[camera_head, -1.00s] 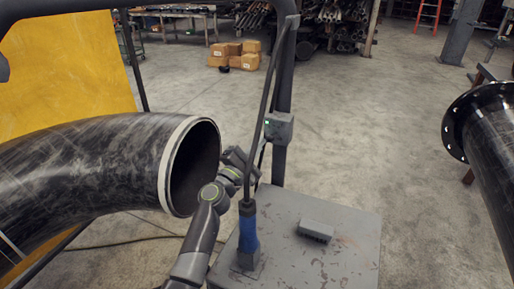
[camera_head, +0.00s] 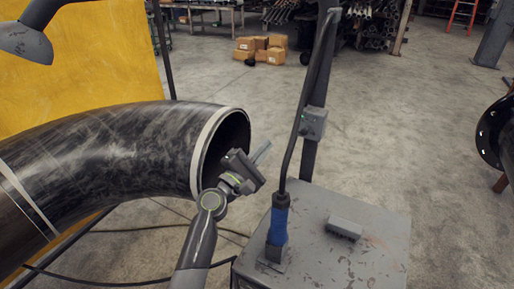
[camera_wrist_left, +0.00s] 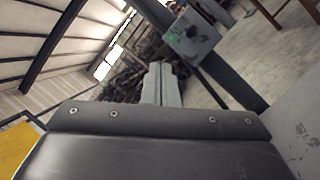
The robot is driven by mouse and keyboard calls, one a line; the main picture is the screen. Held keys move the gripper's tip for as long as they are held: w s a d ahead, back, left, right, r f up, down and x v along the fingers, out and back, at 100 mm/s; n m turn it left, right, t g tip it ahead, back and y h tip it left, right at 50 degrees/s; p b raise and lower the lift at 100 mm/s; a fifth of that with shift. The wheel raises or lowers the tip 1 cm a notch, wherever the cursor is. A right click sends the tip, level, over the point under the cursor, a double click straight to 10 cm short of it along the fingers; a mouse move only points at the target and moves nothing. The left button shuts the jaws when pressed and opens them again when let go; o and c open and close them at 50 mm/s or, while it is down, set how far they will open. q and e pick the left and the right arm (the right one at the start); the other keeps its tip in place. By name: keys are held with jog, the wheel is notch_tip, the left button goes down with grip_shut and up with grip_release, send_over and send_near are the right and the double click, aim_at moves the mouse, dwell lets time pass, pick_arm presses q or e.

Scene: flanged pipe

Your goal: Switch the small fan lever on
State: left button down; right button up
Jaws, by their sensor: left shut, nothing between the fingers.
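A small grey switch box (camera_head: 313,123) with a green spot is mounted on the dark post above the metal cabinet. It also shows at the top of the left wrist view (camera_wrist_left: 192,38), to the right of the fingers. The lever itself is too small to make out clearly. My left gripper (camera_head: 262,152) is shut and empty, in front of the pipe mouth. It is to the left of the box and a little lower, apart from it, with its fingers pointing up and right. In the left wrist view, its closed fingers (camera_wrist_left: 160,85) point ahead. My right gripper is out of view.
A large black pipe (camera_head: 120,150) with a pale rim opens behind my left gripper. A blue-handled tool (camera_head: 278,226) stands on the grey cabinet (camera_head: 370,262), beside a small grey block (camera_head: 344,228). Another flanged pipe (camera_head: 496,130) is at the right edge.

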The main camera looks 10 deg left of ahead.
pick_arm(q)
jog(key=shift+s+a+r, duration=0.3)
jog(key=shift+s+a, duration=0.5)
jog(key=shift+s, duration=0.15)
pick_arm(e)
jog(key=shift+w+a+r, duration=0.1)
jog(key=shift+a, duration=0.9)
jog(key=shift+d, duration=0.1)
